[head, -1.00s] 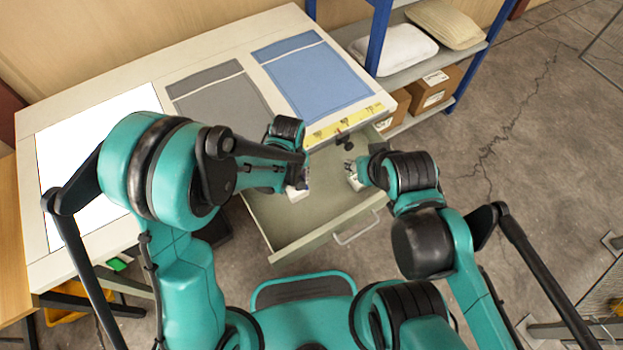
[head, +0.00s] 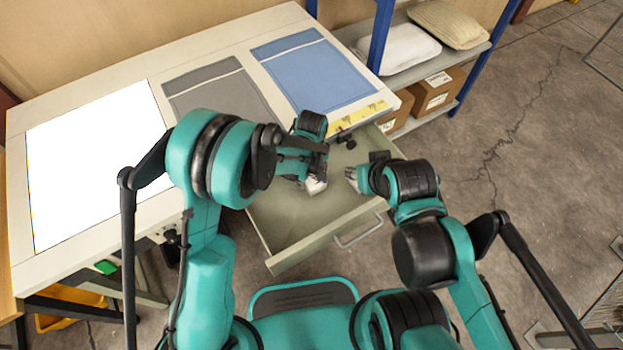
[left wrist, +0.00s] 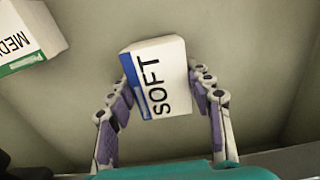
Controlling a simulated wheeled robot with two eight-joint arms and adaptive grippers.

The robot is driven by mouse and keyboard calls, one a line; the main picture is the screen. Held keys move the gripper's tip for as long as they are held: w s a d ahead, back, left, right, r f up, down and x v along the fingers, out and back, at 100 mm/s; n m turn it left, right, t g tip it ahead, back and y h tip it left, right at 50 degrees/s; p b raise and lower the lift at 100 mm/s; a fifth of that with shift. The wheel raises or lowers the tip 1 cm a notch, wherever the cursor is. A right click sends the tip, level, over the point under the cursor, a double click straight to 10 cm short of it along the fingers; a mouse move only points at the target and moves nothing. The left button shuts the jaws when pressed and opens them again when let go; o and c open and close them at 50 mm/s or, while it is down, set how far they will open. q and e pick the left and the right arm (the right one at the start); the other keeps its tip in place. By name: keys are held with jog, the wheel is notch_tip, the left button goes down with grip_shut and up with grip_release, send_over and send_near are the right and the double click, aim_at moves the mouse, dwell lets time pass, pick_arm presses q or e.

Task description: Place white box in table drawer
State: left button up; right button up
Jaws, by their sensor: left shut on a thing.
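The white box (left wrist: 160,80), marked SOFT with a blue stripe, is between the two fingers of my left gripper (left wrist: 164,108), which is shut on it. In the head view the box (head: 315,186) shows at the tip of my left gripper (head: 312,180), over the open table drawer (head: 322,238). I cannot tell whether the box touches the drawer floor. My right gripper (head: 352,178) is over the drawer's right side, apart from the box; its fingers are too small to read.
A second white box (left wrist: 28,35) with a green stripe lies at the upper left of the left wrist view. The table (head: 90,90) carries grey (head: 215,90) and blue (head: 312,75) mats. A shelf with pillows (head: 398,48) and cartons (head: 436,90) stands at right.

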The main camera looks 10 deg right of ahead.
pick_arm(q)
jog(key=shift+a+f, duration=0.1)
jog(key=shift+f, duration=0.1)
pick_arm(e)
jog(key=shift+f, duration=0.15)
pick_arm(q)
jog(key=shift+f, duration=0.15)
jog(key=o, duration=1.2)
pick_arm(e)
jog(key=shift+f, duration=0.15)
pick_arm(q)
notch_tip(320, 180, up, 12)
jog(key=p, duration=0.5)
jog(key=s+a+r+m+t, duration=0.2)
jog(key=s+a+r+t, duration=0.1)
jog(key=a+r, duration=0.95)
jog(key=s+a+r+m+t, duration=0.2)
jog(key=s+a+r+t, duration=0.1)
jog(key=s+a, duration=0.7)
jog(key=shift+a+r+t, duration=0.2)
jog(key=shift+a+t, duration=0.4)
jog(key=shift+a, duration=1.05)
pick_arm(e)
jog(key=shift+r, duration=2.6)
